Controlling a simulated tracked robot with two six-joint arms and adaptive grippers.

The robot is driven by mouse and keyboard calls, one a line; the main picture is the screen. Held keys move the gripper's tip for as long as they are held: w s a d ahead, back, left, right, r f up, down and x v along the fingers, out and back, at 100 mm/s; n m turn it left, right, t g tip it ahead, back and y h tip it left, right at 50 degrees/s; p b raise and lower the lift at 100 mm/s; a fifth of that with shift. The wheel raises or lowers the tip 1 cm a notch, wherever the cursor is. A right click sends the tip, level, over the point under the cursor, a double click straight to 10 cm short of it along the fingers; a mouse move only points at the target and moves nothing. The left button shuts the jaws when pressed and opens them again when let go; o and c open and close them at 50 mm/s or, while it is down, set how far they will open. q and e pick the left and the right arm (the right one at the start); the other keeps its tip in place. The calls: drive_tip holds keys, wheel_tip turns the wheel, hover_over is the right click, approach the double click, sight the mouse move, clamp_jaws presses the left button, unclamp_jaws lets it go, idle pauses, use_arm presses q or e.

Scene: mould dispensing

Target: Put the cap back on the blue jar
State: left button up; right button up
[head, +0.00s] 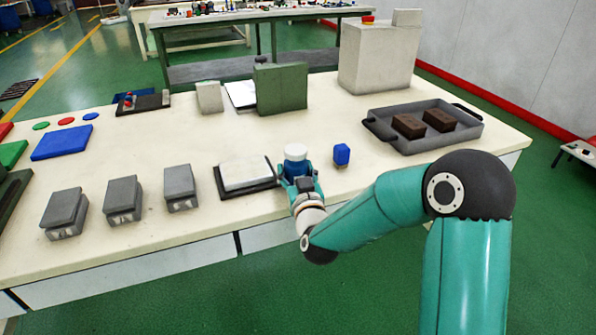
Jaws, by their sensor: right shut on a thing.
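My right gripper (297,178) reaches in from the right, near the front edge of the table. Its fingers are shut around the sides of the blue jar (295,167). A round white cap-like top (295,150) sits above the blue body; whether it is seated on the jar cannot be told. The fingers and wrist hide most of the jar, and I cannot tell whether it touches the table. My left gripper is not in view.
A dark plate with a white slab (246,173) lies close on the left, with several grey blocks beyond. A grey tray (459,142) with two brown bricks is at the right.

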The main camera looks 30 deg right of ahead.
drive_tip(key=shift+r, duration=0.2)
wheel_tip(320, 180, up, 20)
drive_tip(key=p, duration=0.4)
drive_tip(key=shift+f, duration=0.1)
drive_tip(key=o, duration=0.7)
drive_tip(key=c, duration=0.8)
clamp_jaws()
drive_tip(key=shift+f, duration=0.1)
